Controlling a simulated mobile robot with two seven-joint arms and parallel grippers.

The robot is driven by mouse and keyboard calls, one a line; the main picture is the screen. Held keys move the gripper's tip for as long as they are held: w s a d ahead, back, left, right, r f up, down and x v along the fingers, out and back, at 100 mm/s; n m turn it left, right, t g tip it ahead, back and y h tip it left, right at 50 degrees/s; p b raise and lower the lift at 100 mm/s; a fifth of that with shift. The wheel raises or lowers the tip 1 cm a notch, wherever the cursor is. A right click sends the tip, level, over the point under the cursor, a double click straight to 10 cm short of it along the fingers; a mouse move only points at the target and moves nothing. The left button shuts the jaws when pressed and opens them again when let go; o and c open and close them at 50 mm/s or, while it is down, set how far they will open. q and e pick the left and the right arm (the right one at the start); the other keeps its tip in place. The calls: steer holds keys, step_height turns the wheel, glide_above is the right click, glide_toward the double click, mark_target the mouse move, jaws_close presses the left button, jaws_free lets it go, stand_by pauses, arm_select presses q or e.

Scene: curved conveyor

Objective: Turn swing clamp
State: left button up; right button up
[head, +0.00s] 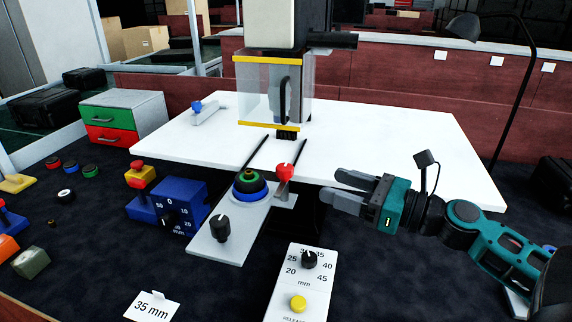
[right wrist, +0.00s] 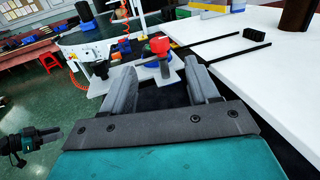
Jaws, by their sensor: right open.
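The swing clamp with a red knob (head: 285,172) stands on a light grey plate (head: 222,250), beside a round stack of black, green and blue rings (head: 249,186). In the right wrist view the red knob (right wrist: 159,45) shows beyond and between my fingertips. My right gripper (head: 342,190) is open and empty, to the right of the knob and apart from it. It also shows in the right wrist view (right wrist: 160,78). What looks like my left gripper (right wrist: 48,138) is at the left edge of that view; its jaw opening is unclear.
A white table (head: 400,135) with a press (head: 272,85) stands behind. A black knob (head: 220,228) rises from the plate's front. A dial panel (head: 290,280) lies in front, a blue dial box (head: 180,205) to the left. A lamp post (head: 515,100) stands at right.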

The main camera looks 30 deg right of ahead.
mark_target(292, 172)
steer(key=x, duration=1.2)
steer(key=shift+s+a, duration=0.1)
steer(key=c, duration=1)
